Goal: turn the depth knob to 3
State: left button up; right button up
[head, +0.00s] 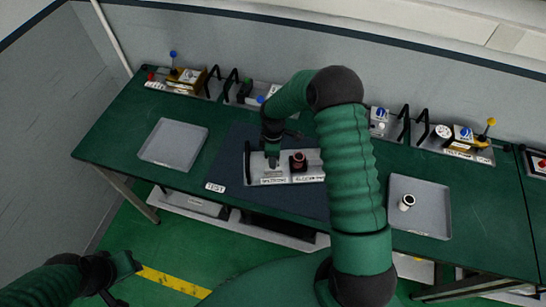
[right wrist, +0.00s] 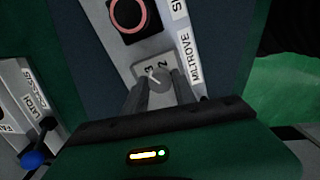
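The control module (head: 268,181) sits on a dark blue mat (head: 228,171) mid-bench and carries a dark red round button (head: 299,161). In the right wrist view a small grey knob (right wrist: 160,79) with a white pointer line stands beside the printed numbers 3 and 2. The pointer leans up-left, toward the side of the 3. My right gripper (right wrist: 160,88) reaches down to the knob with one finger on each side, and the fingertips appear to touch it. In the head view the knob is hidden by this gripper. My left gripper (head: 118,281) is low at the left, clear of the bench.
An empty grey tray (head: 173,143) lies left on the green bench. Another grey tray (head: 432,216) at the right holds a small white-rimmed cylinder (head: 406,202). Several modules with black handles line the back, including one with a yellow-tipped lever (head: 490,123).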

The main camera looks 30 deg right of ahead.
jog(key=o, duration=0.3)
jog(key=shift+o, duration=0.2)
notch_tip(320, 180, up, 17)
jog(key=b, duration=0.3)
jog(key=shift+f, duration=0.15)
